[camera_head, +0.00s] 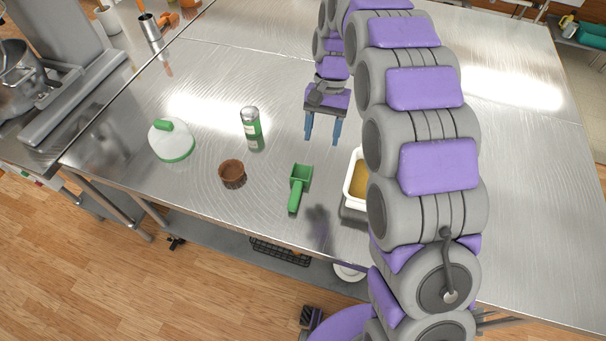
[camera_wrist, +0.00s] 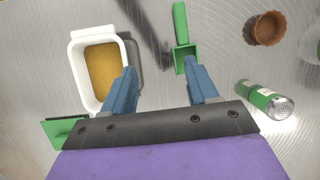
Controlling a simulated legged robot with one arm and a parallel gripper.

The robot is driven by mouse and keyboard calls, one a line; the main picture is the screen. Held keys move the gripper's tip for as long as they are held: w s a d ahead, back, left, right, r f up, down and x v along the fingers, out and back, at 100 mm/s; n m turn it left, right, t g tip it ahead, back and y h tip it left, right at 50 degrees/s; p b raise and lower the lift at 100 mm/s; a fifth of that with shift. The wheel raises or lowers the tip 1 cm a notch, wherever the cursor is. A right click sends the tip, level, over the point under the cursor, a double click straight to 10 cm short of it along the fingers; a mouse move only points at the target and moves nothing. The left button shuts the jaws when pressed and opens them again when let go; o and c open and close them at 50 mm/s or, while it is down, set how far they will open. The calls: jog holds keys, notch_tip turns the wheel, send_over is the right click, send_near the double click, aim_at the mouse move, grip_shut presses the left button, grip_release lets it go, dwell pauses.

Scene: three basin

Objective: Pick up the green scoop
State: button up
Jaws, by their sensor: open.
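The green scoop (camera_head: 299,186) lies on the metal table, its handle pointing toward the table's near edge. In the wrist view the scoop (camera_wrist: 182,38) is at the top, its square cup just beyond the right fingertip. My gripper (camera_head: 322,130) is open and empty, held above the table behind the scoop. In the wrist view its two blue fingers (camera_wrist: 160,80) stand wide apart with bare table between them. I see no contact between the fingers and the scoop.
A white basin (camera_head: 352,180) with yellow-brown contents is right of the scoop, partly hidden by my arm. The table around the scoop is clear.

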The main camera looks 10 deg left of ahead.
jog(key=w+a+f, duration=0.2)
jog(key=a+f, duration=0.1)
jog(key=a, duration=0.4)
send_near(296, 186)
jog(key=x, duration=0.1)
jog(key=b+x, duration=0.1)
jog(key=x, duration=0.2)
jog(key=shift+w+a+b, duration=0.1)
jog(key=shift+a+b, duration=0.2)
jog(key=shift+a, duration=0.05)
jog(key=shift+a+f, duration=0.2)
jog(key=shift+f, duration=0.1)
jog(key=f, duration=0.1)
jog(key=s+d+f+b, duration=0.1)
jog(key=f, duration=0.1)
jog(key=s+f, duration=0.1)
jog(key=shift+s+d+f+b, duration=0.15)
jog(key=shift+d+b, duration=0.2)
jog(key=shift+d, duration=0.05)
jog(key=shift+a+f, duration=0.15)
jog(key=shift+f, duration=0.1)
jog(key=shift+a, duration=0.35)
jog(key=shift+c, duration=1.3)
jog(key=shift+d, duration=0.4)
jog(key=c, duration=0.4)
jog(key=shift+a, duration=0.15)
grip_shut()
jog(key=shift+a, duration=0.15)
